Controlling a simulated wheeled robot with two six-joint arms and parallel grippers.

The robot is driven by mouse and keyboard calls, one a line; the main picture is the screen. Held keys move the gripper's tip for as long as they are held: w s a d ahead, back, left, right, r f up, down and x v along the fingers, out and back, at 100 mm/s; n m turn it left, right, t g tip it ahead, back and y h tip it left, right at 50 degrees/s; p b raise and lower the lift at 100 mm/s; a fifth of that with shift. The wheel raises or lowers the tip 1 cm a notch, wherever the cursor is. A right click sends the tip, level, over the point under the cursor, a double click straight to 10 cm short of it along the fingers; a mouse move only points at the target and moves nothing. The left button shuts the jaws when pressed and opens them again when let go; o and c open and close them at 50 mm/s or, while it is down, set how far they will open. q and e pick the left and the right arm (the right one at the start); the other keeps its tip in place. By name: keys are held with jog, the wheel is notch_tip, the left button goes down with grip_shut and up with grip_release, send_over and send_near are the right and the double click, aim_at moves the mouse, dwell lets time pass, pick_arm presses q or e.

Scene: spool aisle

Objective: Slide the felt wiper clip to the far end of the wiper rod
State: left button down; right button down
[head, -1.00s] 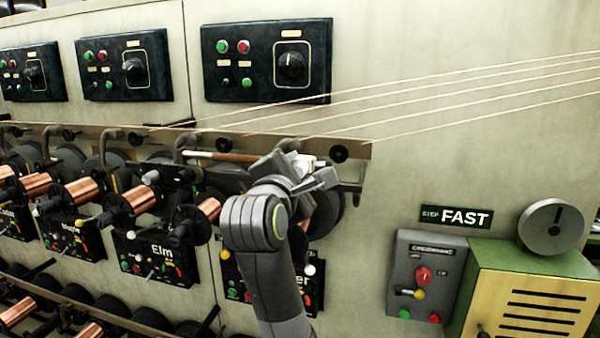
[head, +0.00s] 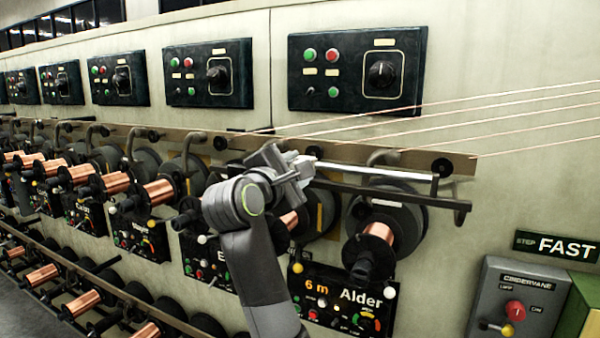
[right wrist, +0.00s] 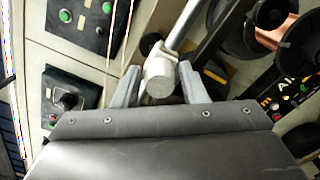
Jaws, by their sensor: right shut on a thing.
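The wiper rod (head: 375,173) is a pale bar below the brown rail. It runs from my right gripper (head: 296,168) rightward to a dark bracket. My right gripper is shut on the pale felt wiper clip (head: 306,164), at the left end of the visible stretch of rod. In the right wrist view the clip (right wrist: 159,79) sits between the two grey fingers (right wrist: 160,90), with the rod (right wrist: 186,22) leading up and away from it. The gripper and wrist hide the rod to the left of the clip. My left gripper is out of view.
Copper spools, including the one above the Alder panel (head: 345,300), hang close below the rod. Thin copper wires (head: 500,107) cross above the rail (head: 240,142). Dark control boxes (head: 357,70) are mounted on the wall above. A grey switch box (head: 517,305) stands lower right.

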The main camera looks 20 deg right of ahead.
jog(key=shift+s+d, duration=0.1)
jog(key=c, duration=1.1)
grip_release()
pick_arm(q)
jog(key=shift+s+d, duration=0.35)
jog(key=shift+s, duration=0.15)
pick_arm(e)
jog(key=shift+d, duration=0.1)
jog(key=shift+s, duration=0.1)
jog(key=shift+s+a, duration=0.1)
jog(key=shift+a, duration=0.15)
pick_arm(q)
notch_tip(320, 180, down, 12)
jog(key=b, duration=1.2)
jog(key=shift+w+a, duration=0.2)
pick_arm(e)
jog(key=shift+v, duration=8.45)
